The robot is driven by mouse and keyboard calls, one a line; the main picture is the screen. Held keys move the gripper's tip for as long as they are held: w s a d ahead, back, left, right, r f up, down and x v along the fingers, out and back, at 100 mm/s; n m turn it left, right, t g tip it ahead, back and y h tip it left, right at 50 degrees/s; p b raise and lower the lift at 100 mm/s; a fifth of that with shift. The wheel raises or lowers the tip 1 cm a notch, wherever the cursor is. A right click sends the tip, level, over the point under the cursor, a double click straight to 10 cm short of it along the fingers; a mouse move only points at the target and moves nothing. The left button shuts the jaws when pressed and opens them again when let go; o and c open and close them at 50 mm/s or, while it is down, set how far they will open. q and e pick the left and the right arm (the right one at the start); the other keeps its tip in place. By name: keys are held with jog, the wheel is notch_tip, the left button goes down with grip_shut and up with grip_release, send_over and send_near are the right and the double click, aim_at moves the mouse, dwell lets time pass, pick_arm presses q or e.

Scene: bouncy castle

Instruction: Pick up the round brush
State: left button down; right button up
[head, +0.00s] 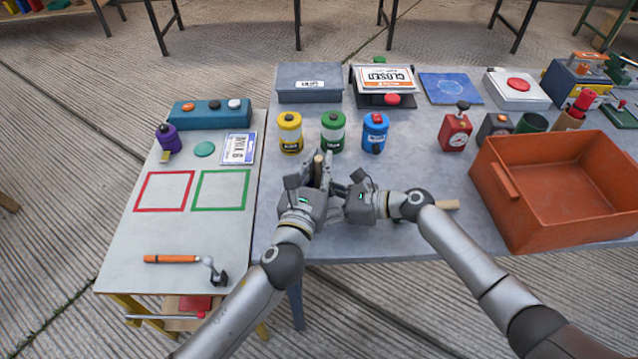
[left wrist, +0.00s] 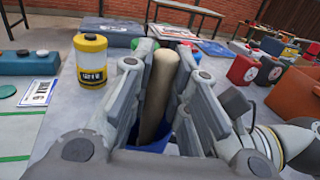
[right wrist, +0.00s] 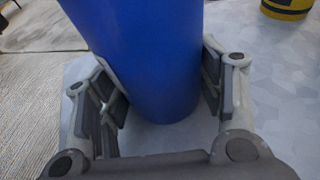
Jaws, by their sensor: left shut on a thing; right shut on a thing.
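A round wooden handle (head: 318,168), which I take to be the round brush's, stands upright between the fingers of my left gripper (head: 320,185). The same tan handle (left wrist: 157,95) shows large in the left wrist view, with the left fingers shut around it. Its lower end goes down into a blue container (left wrist: 150,138), so any bristles are hidden. In the right wrist view my right gripper (right wrist: 163,85) has its fingers on both sides of the blue container (right wrist: 150,50) and is shut on it. In the head view the grippers hide this container.
Yellow (head: 290,132), green (head: 333,131) and blue (head: 375,132) canisters stand just behind the grippers. An orange-brown bin (head: 510,215) is at the right. A side table (head: 120,230) stands at left.

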pick_arm(q)
notch_tip(320, 180, up, 18)
dwell(0.6)
pick_arm(e)
jog(key=o, duration=0.8)
jog(key=shift+o, duration=0.2)
